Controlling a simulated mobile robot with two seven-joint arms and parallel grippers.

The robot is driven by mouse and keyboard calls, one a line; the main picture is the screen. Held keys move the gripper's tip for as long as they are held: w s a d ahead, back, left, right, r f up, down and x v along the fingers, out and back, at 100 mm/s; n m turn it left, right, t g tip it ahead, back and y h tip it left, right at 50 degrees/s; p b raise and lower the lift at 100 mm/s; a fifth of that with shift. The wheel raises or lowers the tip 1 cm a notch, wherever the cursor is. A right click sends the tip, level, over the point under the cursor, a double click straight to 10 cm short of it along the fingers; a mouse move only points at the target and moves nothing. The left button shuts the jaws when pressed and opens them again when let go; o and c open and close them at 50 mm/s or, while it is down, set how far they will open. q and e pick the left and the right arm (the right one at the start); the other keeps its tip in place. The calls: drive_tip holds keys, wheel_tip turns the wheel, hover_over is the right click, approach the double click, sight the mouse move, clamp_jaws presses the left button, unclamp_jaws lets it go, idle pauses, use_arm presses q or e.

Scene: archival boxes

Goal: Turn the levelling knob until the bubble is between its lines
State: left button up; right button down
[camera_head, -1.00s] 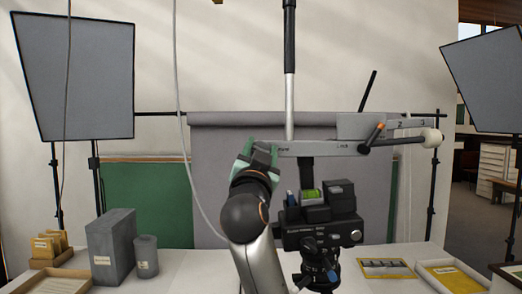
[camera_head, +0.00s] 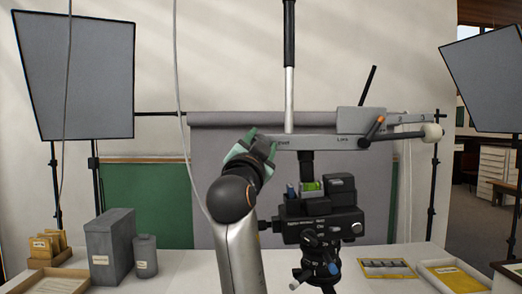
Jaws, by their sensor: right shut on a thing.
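My right gripper (camera_head: 262,146), with green and dark fingers, is at the left end of the crossbar. It is shut on what appears to be the levelling knob, which its fingers hide. My left gripper is not in view.
An orange-tipped lever (camera_head: 375,127) and a white end knob (camera_head: 432,131) are on the crossbar's right. Lamp panels flank the scene.

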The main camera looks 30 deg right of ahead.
drive_tip(key=m+g, duration=0.1)
drive_tip(key=m, duration=0.2)
drive_tip(key=shift+f, duration=0.1)
drive_tip(key=shift+m+g, duration=0.7)
drive_tip(key=shift+m, duration=0.8)
drive_tip(key=shift+c, duration=1.5)
unclamp_jaws()
drive_tip(key=b+v, duration=0.4)
drive_tip(key=v, duration=0.8)
drive_tip(key=shift+a, duration=0.2)
drive_tip(key=shift+s, duration=0.15)
